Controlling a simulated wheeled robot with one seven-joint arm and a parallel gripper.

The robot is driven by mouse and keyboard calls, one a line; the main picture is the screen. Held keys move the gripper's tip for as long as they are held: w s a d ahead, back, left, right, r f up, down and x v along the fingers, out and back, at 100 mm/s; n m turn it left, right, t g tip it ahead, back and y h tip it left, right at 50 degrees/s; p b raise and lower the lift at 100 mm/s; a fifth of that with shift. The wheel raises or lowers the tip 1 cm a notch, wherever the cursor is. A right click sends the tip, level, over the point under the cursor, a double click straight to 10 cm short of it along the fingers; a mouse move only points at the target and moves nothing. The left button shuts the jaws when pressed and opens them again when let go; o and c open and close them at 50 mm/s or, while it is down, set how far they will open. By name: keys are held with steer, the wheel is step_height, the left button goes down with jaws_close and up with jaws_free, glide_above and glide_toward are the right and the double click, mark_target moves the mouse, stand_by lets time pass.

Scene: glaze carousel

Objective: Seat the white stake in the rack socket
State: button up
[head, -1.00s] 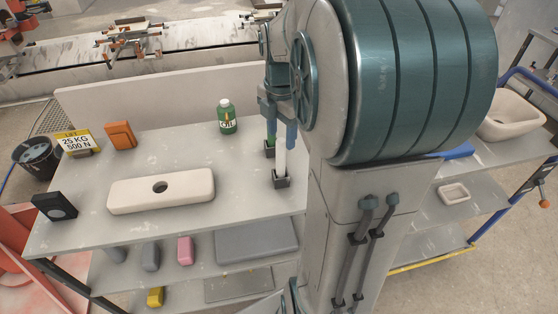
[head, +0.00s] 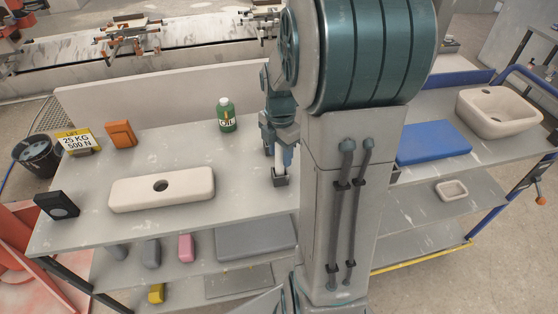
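The white stake (head: 278,169) stands upright in a small dark square holder (head: 280,180) near the right part of the bench. Only its lower end shows; the rest is hidden by my gripper (head: 278,155). My gripper points down over the stake, with its fingers beside it. I cannot tell whether the fingers touch or grip it. A long cream block (head: 184,191) with one round dark hole in its top lies on the bench to the left. It may be the rack with the socket; the hole looks empty.
A green oil bottle (head: 226,115) stands behind, left of my gripper. An orange block (head: 121,134), a yellow weight sign (head: 77,141) and a black box (head: 56,206) are farther left. A blue slab (head: 433,144) and cream basin (head: 500,110) are at right. Bench between block and holder is clear.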

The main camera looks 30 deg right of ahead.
jaws_close()
steer(key=shift+r, duration=0.15)
steer(key=shift+r, duration=0.25)
step_height(320, 180, up, 4)
steer(key=shift+f+b, duration=0.25)
steer(key=shift+b, duration=0.2)
steer(key=s+d+r, duration=0.1)
steer(key=d+r, duration=0.2)
steer(key=d, duration=0.2)
steer(key=s+d+r+b, duration=0.1)
steer(key=s+d+r, duration=0.1)
steer(key=d, duration=0.4)
steer(key=shift+s+r, duration=0.25)
steer(key=shift+r, duration=0.6)
